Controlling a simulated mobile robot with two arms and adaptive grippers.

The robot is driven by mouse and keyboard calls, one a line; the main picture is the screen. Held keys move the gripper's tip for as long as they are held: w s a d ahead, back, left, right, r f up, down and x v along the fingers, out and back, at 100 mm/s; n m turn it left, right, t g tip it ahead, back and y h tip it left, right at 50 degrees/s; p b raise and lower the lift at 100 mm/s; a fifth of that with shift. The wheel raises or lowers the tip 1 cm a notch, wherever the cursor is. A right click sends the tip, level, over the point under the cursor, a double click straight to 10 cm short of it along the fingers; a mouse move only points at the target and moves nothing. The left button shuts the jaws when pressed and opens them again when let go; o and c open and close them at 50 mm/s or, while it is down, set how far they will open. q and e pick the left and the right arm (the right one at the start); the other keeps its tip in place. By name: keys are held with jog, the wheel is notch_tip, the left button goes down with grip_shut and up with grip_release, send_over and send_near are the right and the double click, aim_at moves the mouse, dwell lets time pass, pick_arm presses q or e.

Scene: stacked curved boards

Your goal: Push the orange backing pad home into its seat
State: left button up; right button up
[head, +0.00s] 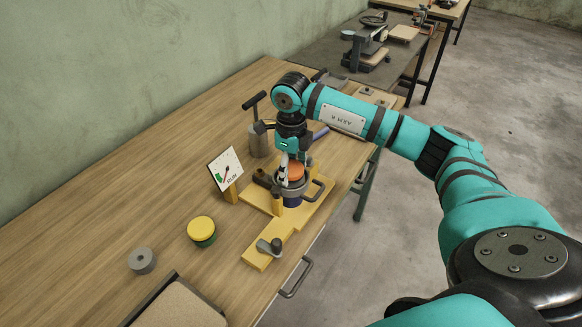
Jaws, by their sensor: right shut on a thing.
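The orange backing pad (295,173) sits at the mouth of a grey ring-shaped holder (292,189) with a side handle, on a yellow fixture (313,212). My right gripper (285,172) points down from above, with its fingers at the left side of the pad. It appears shut on the orange pad, though the fingers and wrist hide part of the contact. I cannot tell how deep the pad sits in the holder. A dark blue part (292,201) shows below the ring. My left gripper is not in view.
A yellow-topped green round part (201,231) and a grey ring (142,260) lie on the wooden bench (110,235). A grey canister with a T-handle (258,140) stands behind.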

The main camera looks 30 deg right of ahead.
jog(key=shift+s+f+b, duration=0.1)
jog(key=shift+f+b, duration=0.35)
jog(key=shift+f, duration=0.15)
jog(key=shift+r, duration=0.2)
jog(key=shift+r+p, duration=0.3)
jog(key=shift+r, duration=0.15)
